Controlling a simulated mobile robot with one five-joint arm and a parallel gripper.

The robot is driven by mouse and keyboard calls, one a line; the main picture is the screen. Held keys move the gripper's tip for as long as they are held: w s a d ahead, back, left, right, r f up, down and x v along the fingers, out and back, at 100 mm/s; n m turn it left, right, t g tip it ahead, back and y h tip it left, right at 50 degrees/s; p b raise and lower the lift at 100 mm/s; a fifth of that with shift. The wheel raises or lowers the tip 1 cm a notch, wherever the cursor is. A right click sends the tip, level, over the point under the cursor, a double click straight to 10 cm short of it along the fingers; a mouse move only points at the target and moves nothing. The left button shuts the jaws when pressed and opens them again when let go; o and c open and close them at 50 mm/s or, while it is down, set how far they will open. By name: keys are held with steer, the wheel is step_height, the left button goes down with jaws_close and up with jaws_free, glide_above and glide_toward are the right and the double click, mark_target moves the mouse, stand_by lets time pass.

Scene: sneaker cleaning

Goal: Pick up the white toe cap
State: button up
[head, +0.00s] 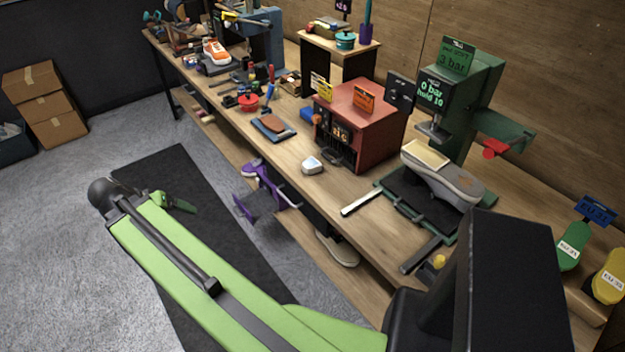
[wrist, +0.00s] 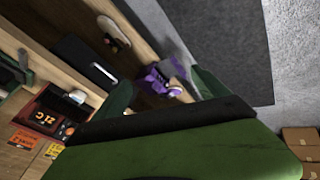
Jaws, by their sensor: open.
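The white toe cap (head: 312,164) is a small pale piece lying on the wooden workbench, just in front of the red box. In the wrist view a small white piece (wrist: 77,97) beside the red box seems to be the same toe cap, left of my gripper. My gripper (wrist: 160,86) is open, its green fingers apart with nothing between them. In the head view only part of my gripper (head: 177,203) shows, beyond the end of my green arm. It is over the floor side, left of the bench and well away from the toe cap.
The red box (head: 365,125) stands behind the toe cap. A press with a grey shoe (head: 450,182) is to its right. A brown piece on a dark pad (head: 272,128) lies to the left.

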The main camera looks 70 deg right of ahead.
steer(key=s+d+f+m+g+h+b, duration=0.1)
steer(key=s+d+m+g+h+b, duration=0.2)
steer(key=s+d, duration=0.45)
steer(key=s+d+f+m+h+b, duration=0.15)
steer(key=s+d+m, duration=0.3)
steer(key=d, duration=0.65)
steer(key=m+g+h+b, duration=0.1)
steer(key=m+g+b, duration=0.2)
steer(key=m, duration=0.3)
glide_toward(313, 162)
steer(key=b+x, duration=0.4)
steer(key=shift+a+f, duration=0.2)
steer(key=shift+f, duration=0.15)
steer(key=shift+b+x, duration=1.15)
steer(key=shift+x, duration=1.7)
steer(key=shift+w+d+r, duration=0.1)
steer(key=shift+r, duration=0.15)
steer(key=c, duration=1.6)
steer(key=shift+r, duration=0.1)
steer(key=shift+c, duration=0.2)
